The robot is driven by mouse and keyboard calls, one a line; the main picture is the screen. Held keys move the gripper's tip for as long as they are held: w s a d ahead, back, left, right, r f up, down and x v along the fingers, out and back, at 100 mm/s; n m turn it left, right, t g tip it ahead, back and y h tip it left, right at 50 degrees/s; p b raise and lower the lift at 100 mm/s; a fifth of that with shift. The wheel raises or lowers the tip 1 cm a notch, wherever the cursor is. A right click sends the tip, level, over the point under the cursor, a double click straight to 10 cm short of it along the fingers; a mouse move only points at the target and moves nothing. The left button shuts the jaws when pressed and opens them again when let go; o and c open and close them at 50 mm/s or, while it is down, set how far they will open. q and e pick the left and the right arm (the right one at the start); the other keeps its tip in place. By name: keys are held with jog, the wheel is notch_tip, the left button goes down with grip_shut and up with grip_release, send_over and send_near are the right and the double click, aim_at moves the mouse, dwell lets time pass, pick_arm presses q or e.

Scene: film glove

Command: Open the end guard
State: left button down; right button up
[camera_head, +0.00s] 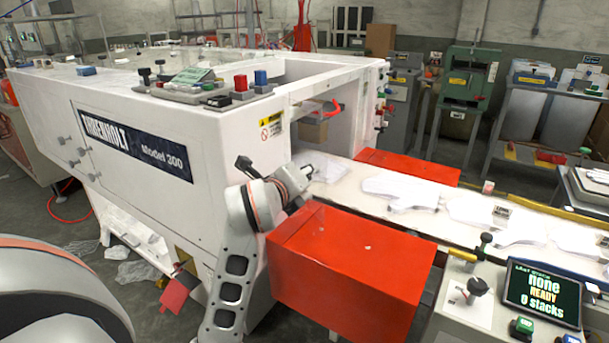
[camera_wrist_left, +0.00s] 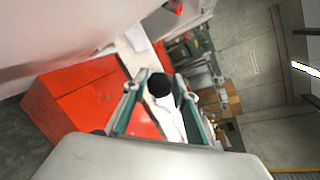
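The white machine (camera_head: 190,125) has an opening at its right end, over the belt. A red, handle-like piece (camera_head: 331,107) shows in that opening. I cannot clearly make out the end guard panel. My left gripper (camera_head: 305,178) is in front of the machine's end wall, just above the red box (camera_head: 350,262) and below the red piece. In the left wrist view its two teal fingers (camera_wrist_left: 163,103) stand apart. A black round end on a pale body (camera_wrist_left: 160,84) shows between them, with gaps on both sides; I cannot tell what it is. My right gripper is out of view.
The belt (camera_head: 350,176) runs right from the opening, carrying several white gloves (camera_head: 398,191). A second red box (camera_head: 408,166) stands beyond it. A control console with a screen (camera_head: 542,292) stands at lower right. A yellow warning label (camera_head: 271,126) marks the end wall.

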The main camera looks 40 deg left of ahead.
pick_arm(q)
jog(key=c, duration=1.7)
grip_release()
jog(key=shift+a+r, duration=0.1)
jog(key=shift+a, duration=0.45)
jog(key=shift+d, duration=0.2)
send_near(308, 133)
jog(key=x, duration=0.4)
jog(key=shift+w+a, duration=0.1)
jog(key=shift+w, duration=0.25)
